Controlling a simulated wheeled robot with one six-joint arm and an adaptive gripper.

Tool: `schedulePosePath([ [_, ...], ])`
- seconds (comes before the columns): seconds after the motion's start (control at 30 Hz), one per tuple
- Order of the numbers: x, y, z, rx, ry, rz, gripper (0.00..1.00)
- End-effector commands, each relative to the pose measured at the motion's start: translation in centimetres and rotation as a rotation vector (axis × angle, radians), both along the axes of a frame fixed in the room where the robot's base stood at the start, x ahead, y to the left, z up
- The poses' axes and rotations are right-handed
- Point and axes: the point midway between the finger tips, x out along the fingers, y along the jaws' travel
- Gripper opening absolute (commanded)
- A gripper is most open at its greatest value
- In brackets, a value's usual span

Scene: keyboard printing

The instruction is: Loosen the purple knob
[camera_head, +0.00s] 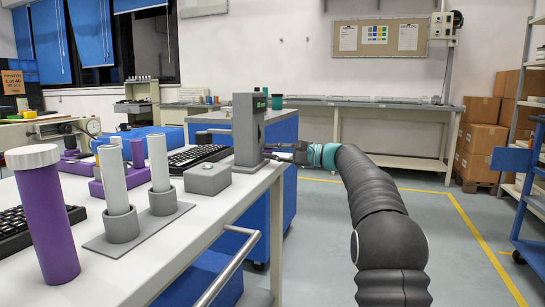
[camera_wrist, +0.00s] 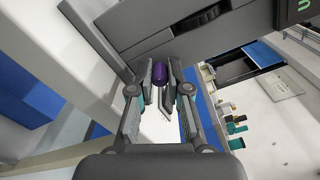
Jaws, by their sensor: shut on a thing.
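The purple knob (camera_wrist: 159,73) shows in the wrist view between my fingertips, against the side of a dark grey machine. My gripper (camera_wrist: 160,85) is shut on the knob, with one finger on each side of it. In the head view my gripper (camera_head: 284,154) reaches the right side of the upright grey machine (camera_head: 244,130) at the table's edge. The knob is too small or hidden to make out there. The machine also fills the top of the wrist view (camera_wrist: 150,30).
The white table (camera_head: 150,262) holds a purple cylinder with a white cap (camera_head: 44,215), pale tubes in grey cups (camera_head: 160,175), a small grey box (camera_head: 207,178) and black keyboards (camera_head: 195,156). Open floor lies to the right.

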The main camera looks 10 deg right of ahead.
Motion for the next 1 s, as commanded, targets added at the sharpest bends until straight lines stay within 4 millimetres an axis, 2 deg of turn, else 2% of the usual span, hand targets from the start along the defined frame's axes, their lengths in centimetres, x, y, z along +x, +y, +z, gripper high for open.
schedulePosePath([
  [1.0,0.03,-0.01,-0.15,-0.459,-0.793,0.0,0.0],
])
